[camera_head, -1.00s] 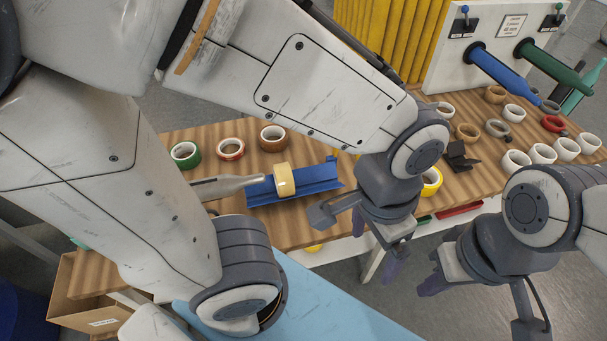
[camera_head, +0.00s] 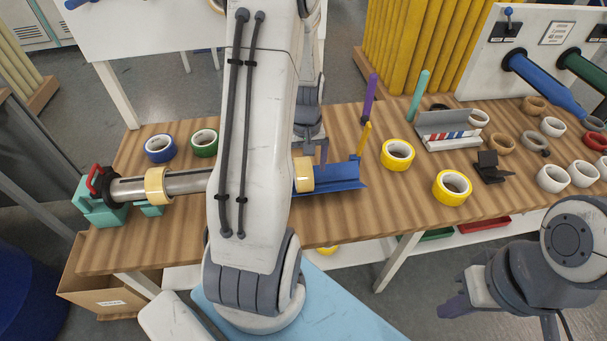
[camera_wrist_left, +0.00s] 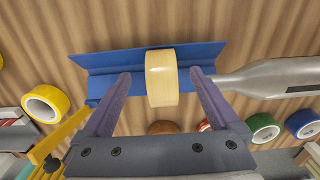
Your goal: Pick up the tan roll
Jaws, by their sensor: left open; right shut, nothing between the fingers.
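The tan roll (camera_head: 304,174) stands on edge in a blue V-shaped trough (camera_head: 345,176) on the wooden table. In the left wrist view the roll (camera_wrist_left: 161,82) is centred between the two purple fingers of my open left gripper (camera_wrist_left: 160,73), with a gap on each side. In the head view my left gripper (camera_head: 316,152) is over the trough, mostly hidden behind my arm. My right gripper (camera_head: 452,307) is shut and empty, in front of the table at lower right. Another tan roll (camera_head: 156,186) sits around a grey spindle (camera_head: 190,182) at left.
The spindle's tip points at the trough's end in the left wrist view (camera_wrist_left: 270,78). A yellow upright post (camera_head: 364,138) stands by the trough. Yellow rolls (camera_head: 398,154) and a black holder (camera_head: 490,167) are to the right. Blue (camera_head: 160,148) and green (camera_head: 204,143) rolls lie behind the spindle.

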